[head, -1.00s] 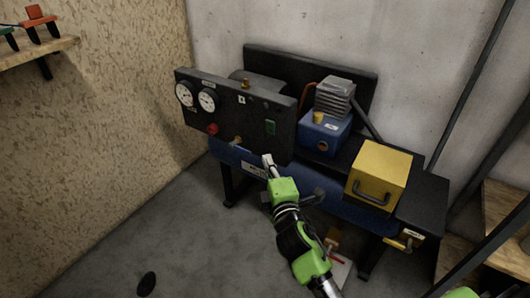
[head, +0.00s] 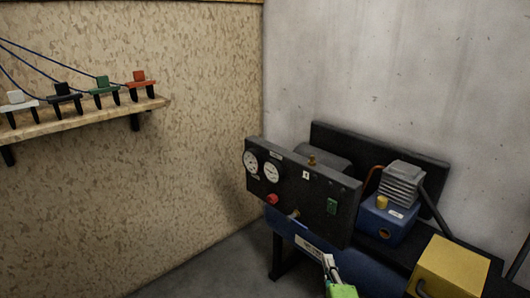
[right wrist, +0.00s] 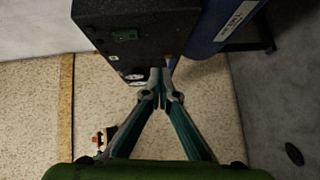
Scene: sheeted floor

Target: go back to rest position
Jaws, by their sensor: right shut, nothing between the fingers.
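My right gripper (head: 329,264) shows at the bottom of the head view, in front of the compressor's blue tank (head: 350,268). Its fingers are together with nothing between them. In the right wrist view the fingertips (right wrist: 160,76) meet close to the lower edge of the black gauge panel (right wrist: 150,25). I cannot tell from this view whether they touch it. Most of the right arm is below the head view. My left gripper is not in view.
The compressor has a black panel (head: 300,190) with two gauges, a blue motor block (head: 388,218) and a yellow box (head: 450,266). A wooden shelf (head: 80,122) with several coloured clamp-like items is on the left wall. Bare floor (head: 215,268) lies left of the compressor.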

